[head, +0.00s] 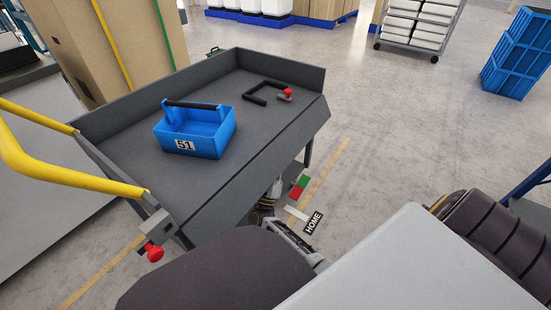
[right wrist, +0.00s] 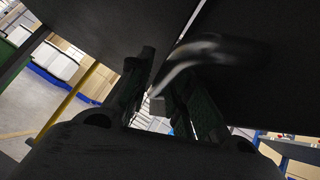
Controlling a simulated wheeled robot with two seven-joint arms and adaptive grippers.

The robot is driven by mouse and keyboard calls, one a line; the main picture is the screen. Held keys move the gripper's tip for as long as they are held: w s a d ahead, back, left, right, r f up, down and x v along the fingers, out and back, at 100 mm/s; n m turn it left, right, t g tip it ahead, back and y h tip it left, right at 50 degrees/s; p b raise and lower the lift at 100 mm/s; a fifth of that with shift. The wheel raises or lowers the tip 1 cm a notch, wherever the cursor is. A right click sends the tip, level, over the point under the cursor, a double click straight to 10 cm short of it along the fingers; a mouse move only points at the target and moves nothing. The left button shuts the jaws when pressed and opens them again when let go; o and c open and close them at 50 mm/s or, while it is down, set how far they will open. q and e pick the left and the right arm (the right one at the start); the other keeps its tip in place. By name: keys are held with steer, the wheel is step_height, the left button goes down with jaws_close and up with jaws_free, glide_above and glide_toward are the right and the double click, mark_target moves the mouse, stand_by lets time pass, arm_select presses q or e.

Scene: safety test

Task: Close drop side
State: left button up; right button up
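The grey cart (head: 150,105) has raised walls at its back and ends. Its near long side, the drop side (head: 255,165), looks folded down below the deck edge. A red knob (head: 154,253) sits at the near left corner and another red knob (head: 288,92) at the far right end. In the right wrist view my right gripper (right wrist: 165,95) is open, its fingers apart, under dark panels (right wrist: 95,25). A blurred grey curved piece (right wrist: 200,50) shows just beyond the fingers; I cannot tell whether they touch it. My left gripper is not identifiable.
A blue toolbox (head: 200,130) marked 51 and a black bent handle (head: 265,92) are on the deck. A yellow push rail (head: 60,165) is at the left. A HOME sign (head: 313,222) lies below the cart. Open floor (head: 400,120) extends right, with blue crates (head: 515,60) beyond.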

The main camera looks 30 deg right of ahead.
steer(key=shift+c, duration=0.5)
jaws_close()
steer(key=shift+s+n+y+p, duration=0.15)
steer(key=shift+n+y+p, duration=0.15)
steer(key=shift+y+p, duration=0.1)
